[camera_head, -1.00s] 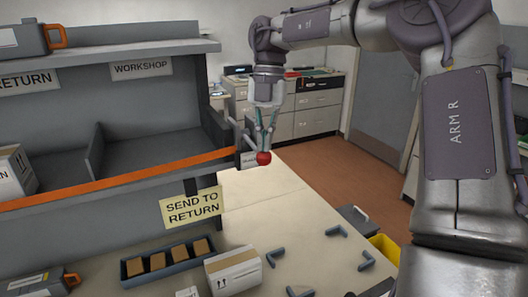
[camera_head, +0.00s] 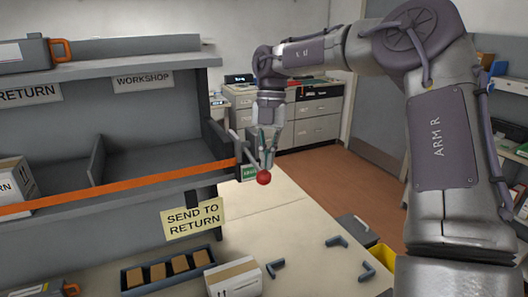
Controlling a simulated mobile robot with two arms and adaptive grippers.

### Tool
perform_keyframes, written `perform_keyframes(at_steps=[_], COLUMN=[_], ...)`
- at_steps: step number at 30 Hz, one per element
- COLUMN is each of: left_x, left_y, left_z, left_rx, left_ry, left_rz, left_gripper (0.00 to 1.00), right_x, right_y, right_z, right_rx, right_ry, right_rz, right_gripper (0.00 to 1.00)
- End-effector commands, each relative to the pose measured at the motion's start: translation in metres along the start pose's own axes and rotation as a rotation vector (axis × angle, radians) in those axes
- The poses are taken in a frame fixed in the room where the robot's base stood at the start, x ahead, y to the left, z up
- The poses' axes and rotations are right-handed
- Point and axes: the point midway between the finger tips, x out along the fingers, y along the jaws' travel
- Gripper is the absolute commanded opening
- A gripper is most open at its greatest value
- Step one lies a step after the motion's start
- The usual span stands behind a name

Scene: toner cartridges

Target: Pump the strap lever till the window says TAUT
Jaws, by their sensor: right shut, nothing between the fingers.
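The orange strap (camera_head: 120,188) runs across the front of the shelf to a ratchet at the shelf's right end. The strap lever (camera_head: 243,150) slants down to the right and ends in a red ball knob (camera_head: 263,178). Just left of the knob, the small window (camera_head: 249,172) is green with pale lettering too small to read surely. My right gripper (camera_head: 266,165) is shut and empty, pointing down just above the knob. I cannot tell whether its fingertips touch the knob. My left gripper is out of view.
The grey shelf unit (camera_head: 140,70) stands at left, with a boxed carton (camera_head: 14,183) behind the strap. Below are a yellow sign (camera_head: 193,219), a blue tray (camera_head: 131,279) of brown blocks and a white carton (camera_head: 234,279). The table right of the shelf (camera_head: 290,215) is mostly clear.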

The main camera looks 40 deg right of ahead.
Motion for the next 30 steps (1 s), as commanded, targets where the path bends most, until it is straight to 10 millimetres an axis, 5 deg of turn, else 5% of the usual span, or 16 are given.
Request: perform_keyframes(at_steps=[1, 14, 30], left_x=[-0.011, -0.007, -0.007], left_y=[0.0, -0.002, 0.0], left_z=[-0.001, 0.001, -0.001], left_rx=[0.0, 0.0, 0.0], left_ry=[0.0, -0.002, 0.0], left_rz=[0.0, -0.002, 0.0], left_gripper=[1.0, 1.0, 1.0], right_x=[-0.007, -0.012, -0.11], right_y=[0.0, 0.0, 0.0], right_z=[0.003, 0.006, 0.009], right_rx=[0.002, 0.0, -0.001], right_ry=[0.001, -0.002, 0.0], right_rz=[-0.001, 0.002, 0.002], right_gripper=[0.0, 0.0, 0.0])
